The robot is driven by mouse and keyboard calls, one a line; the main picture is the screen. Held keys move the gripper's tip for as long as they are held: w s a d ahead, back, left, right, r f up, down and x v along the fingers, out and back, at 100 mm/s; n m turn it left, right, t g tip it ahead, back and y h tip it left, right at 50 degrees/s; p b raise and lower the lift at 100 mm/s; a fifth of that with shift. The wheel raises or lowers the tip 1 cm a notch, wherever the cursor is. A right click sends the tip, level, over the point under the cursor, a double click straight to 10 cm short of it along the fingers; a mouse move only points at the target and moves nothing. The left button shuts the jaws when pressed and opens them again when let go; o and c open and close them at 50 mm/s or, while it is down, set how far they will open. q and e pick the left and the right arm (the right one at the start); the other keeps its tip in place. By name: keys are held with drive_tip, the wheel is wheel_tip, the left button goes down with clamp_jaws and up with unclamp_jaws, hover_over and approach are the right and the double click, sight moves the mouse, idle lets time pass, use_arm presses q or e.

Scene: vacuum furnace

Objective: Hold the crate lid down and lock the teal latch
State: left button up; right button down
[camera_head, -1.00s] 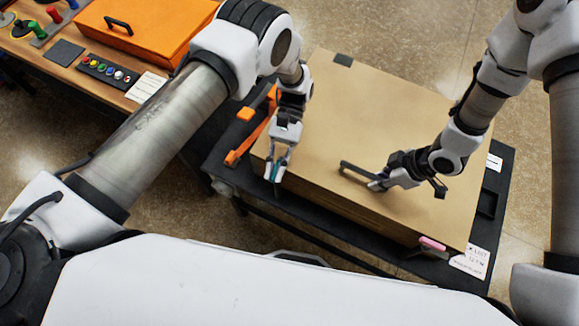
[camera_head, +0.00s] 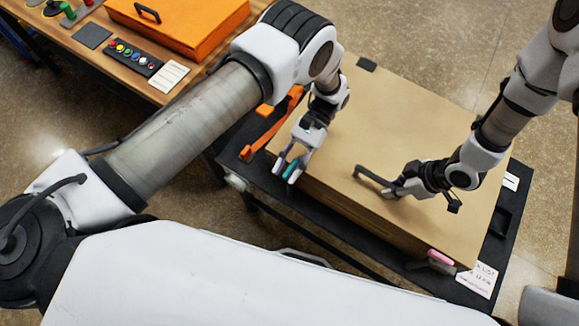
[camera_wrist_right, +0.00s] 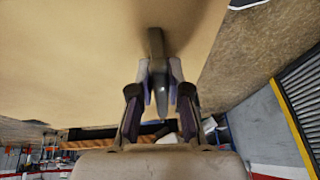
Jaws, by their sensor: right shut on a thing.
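The tan crate (camera_head: 400,115) sits on a dark cart with its flat lid down. My right gripper (camera_head: 392,190) is shut on the dark lid handle (camera_head: 374,178); the handle also shows between its fingers in the right wrist view (camera_wrist_right: 156,42). The teal latch (camera_head: 292,174) is at the crate's front left corner, partly hidden by fingers. My left gripper (camera_head: 288,167) is there with its fingers apart, one on either side of the teal piece. I cannot tell whether they touch it. A pink latch (camera_head: 440,257) is at the front right.
An orange strap-like piece (camera_head: 270,130) lies on the black cart top (camera_head: 232,150) left of the crate. A white card (camera_head: 478,280) lies at the front right. A wooden bench at the upper left holds an orange case (camera_head: 180,30) and a button strip (camera_head: 135,58).

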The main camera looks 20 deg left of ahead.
use_arm(q)
drive_tip(key=shift+d, duration=0.1)
use_arm(e)
drive_tip(key=shift+w, duration=0.35)
